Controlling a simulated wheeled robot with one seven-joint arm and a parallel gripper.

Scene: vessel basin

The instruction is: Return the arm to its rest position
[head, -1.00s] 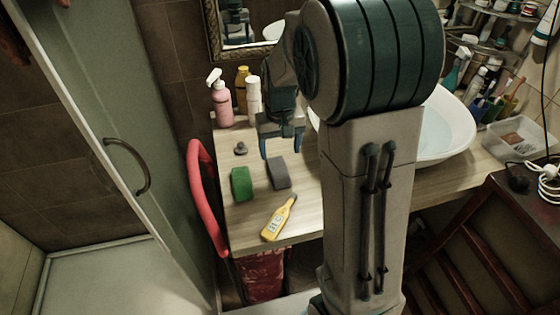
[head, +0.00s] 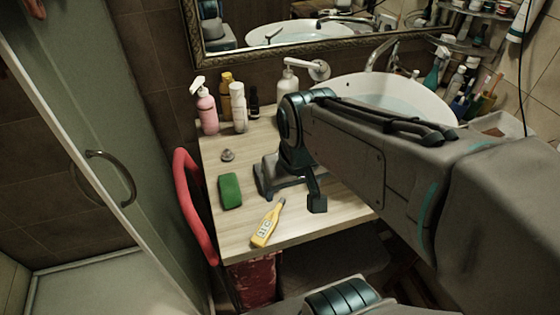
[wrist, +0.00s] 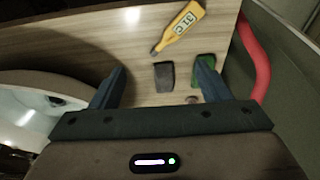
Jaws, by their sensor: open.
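My gripper (head: 290,190) is over the wooden counter (head: 300,225) in the head view, to the right of the green sponge. In the wrist view my gripper (wrist: 158,90) has its two fingers wide apart with nothing held between them. A dark grey block (wrist: 164,76) lies on the counter beyond the fingertips. In the head view this block is hidden behind my gripper. My arm reaches in from the right across the counter and in front of the basin.
A green sponge (head: 230,190), a yellow thermometer (head: 267,225) and a small grey stone (head: 228,155) lie on the counter. Several bottles, including a pink spray bottle (head: 207,110), stand at the back. A basin (head: 400,92) is behind my arm. A red chair (head: 192,200) edges the left side.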

